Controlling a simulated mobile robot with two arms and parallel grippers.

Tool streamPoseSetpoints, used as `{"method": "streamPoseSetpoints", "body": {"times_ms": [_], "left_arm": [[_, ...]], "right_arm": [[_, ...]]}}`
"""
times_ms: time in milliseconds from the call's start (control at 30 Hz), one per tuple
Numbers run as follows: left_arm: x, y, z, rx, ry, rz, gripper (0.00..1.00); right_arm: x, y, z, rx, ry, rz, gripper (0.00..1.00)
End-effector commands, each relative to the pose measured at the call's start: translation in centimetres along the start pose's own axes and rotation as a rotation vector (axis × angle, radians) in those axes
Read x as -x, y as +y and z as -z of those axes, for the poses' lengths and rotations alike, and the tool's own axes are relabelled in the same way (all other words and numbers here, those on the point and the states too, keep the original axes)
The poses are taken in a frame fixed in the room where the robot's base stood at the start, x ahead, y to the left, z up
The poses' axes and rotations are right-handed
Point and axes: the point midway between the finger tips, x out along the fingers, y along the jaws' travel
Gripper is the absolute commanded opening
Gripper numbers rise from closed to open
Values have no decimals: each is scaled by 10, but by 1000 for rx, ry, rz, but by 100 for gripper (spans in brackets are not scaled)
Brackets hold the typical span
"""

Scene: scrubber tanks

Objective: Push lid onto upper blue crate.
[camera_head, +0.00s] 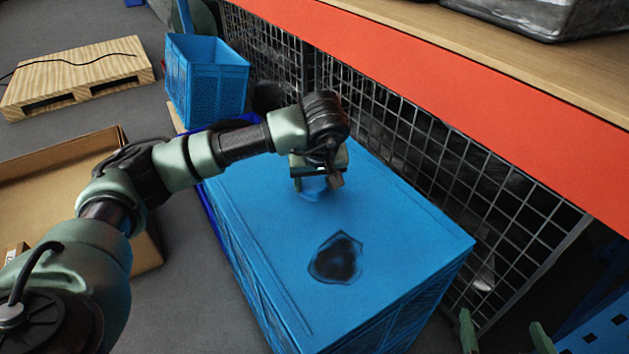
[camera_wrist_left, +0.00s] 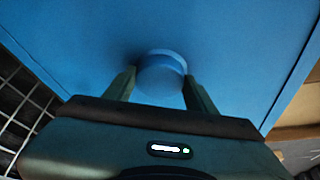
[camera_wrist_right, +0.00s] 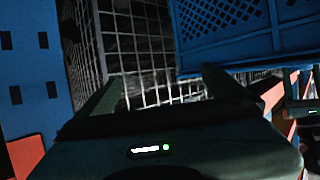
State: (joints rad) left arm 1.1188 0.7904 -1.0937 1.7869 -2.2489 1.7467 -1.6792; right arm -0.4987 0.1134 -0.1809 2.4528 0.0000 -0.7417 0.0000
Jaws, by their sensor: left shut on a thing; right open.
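The blue lid (camera_head: 270,228) lies over the top of the large blue crate (camera_head: 395,318), roughly lined up with its walls. I cannot tell whether it is fully seated. My left gripper (camera_head: 316,186) is above the lid's far half, shut on its round blue knob (camera_wrist_left: 160,70). In the left wrist view, the two fingers (camera_wrist_left: 160,92) stand on either side of the knob. My right gripper (camera_head: 503,336) is open and empty at the bottom right, beside the crate. Its spread fingers also show in the right wrist view (camera_wrist_right: 160,90).
A smaller open blue crate (camera_head: 207,80) stands behind. A wooden pallet (camera_head: 75,75) and a cardboard box (camera_head: 60,190) are at the left. A wire mesh panel (camera_head: 440,165) and an orange shelf beam (camera_head: 450,75) run close along the right. A dark patch (camera_head: 336,258) marks the lid.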

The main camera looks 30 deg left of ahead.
Motion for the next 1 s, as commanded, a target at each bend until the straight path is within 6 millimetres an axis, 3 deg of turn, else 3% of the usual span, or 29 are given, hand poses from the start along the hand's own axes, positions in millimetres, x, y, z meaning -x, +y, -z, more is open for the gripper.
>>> {"method": "streamPoseSetpoints", "body": {"times_ms": [1000], "left_arm": [[-1, 1, 0, 1, 4, -5, 0]], "right_arm": [[-1, -2, 11, -2, 60, 4, 99]]}}
